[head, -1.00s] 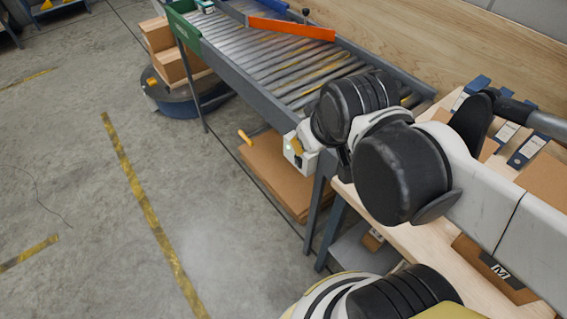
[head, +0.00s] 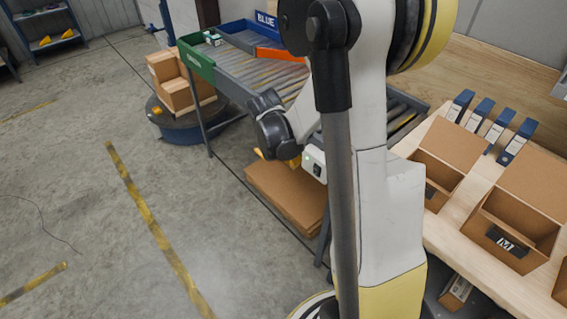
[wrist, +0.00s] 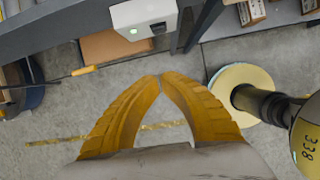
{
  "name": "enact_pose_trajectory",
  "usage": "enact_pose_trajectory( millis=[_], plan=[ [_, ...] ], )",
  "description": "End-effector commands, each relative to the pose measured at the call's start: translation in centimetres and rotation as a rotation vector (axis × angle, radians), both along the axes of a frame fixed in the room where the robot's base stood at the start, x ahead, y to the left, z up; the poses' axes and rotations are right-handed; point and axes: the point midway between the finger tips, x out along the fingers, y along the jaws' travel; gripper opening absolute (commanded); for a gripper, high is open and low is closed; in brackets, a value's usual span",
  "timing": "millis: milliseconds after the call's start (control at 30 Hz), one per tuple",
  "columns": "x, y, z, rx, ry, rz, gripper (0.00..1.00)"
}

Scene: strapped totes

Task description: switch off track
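A white switch box (wrist: 143,14) with a lit green lamp and a dark switch hangs on the side of the roller conveyor (wrist: 60,27) in the wrist view. The box also shows in the head view (head: 314,163), partly hidden by my arm. My gripper (wrist: 160,76) has two yellow fingers whose tips meet, with nothing between them. In the wrist view the tips lie below the box, apart from it in the picture. In the head view my gripper (head: 291,161) is just left of the box; its tips are mostly hidden.
A flat cardboard stack (head: 284,193) lies under the conveyor, with a yellow-handled rod (wrist: 83,70) near it. A round blue base (head: 182,128) carries cartons. A wooden bench (head: 458,243) with open boxes and blue binders stands right.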

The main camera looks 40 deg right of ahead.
Motion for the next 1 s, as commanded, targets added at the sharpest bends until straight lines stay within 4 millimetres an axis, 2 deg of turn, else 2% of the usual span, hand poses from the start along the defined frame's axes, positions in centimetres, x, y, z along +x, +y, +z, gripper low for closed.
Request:
enact_pose_trajectory(
  millis=[567,667,1000],
  plan=[
    [0.0,-0.8,-1.4,-0.006,0.028,0.032,0.00],
    [0.1,-1.3,-2.8,-0.006,0.028,0.031,0.00],
    [0.3,-3.8,-9.7,-0.005,0.029,0.031,0.00]
  ],
)
